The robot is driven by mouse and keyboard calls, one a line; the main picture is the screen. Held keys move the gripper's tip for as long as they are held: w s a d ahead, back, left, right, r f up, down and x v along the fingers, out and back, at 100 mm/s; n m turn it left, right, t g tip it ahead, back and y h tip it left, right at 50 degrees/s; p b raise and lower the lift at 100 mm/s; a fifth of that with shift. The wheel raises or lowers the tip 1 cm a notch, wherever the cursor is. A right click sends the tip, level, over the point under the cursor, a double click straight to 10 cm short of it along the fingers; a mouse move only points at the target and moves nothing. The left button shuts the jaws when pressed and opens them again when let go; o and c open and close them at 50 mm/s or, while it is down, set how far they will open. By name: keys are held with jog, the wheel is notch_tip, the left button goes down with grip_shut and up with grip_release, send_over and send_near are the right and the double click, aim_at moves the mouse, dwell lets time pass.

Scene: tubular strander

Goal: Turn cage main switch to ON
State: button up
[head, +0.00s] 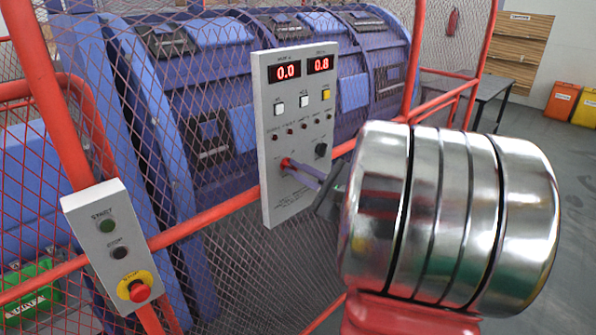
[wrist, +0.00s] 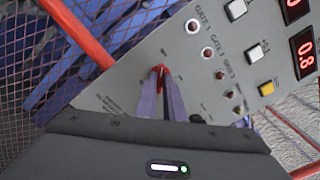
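The control panel (head: 293,125) is a tall light grey box on the red-framed cage. A small red switch (head: 286,163) sits on its lower left part; its label is too small to read. It shows in the wrist view (wrist: 161,71) between the tips of my purple fingers. My gripper (head: 290,165) reaches the panel from the right, its fingers close together on both sides of the switch. The fingers hide much of the switch, so its ON or OFF position cannot be told. A black knob (head: 320,150) sits to the right of the switch.
Above the switch are small indicators, push buttons (head: 304,101) and two red displays (head: 288,71) reading 0.0 and 0.8. A start/stop box (head: 117,245) with a red emergency button hangs at lower left. Wire mesh and red rails surround the blue machine. Open floor lies right.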

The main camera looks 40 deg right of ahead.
grip_shut()
jog(key=shift+a+f+m, duration=0.1)
jog(key=shift+m, duration=0.2)
jog(key=m, duration=0.8)
jog(key=shift+m, duration=0.3)
jog(key=m, duration=0.4)
jog(key=shift+m, duration=2.5)
jog(key=o, duration=0.6)
grip_release()
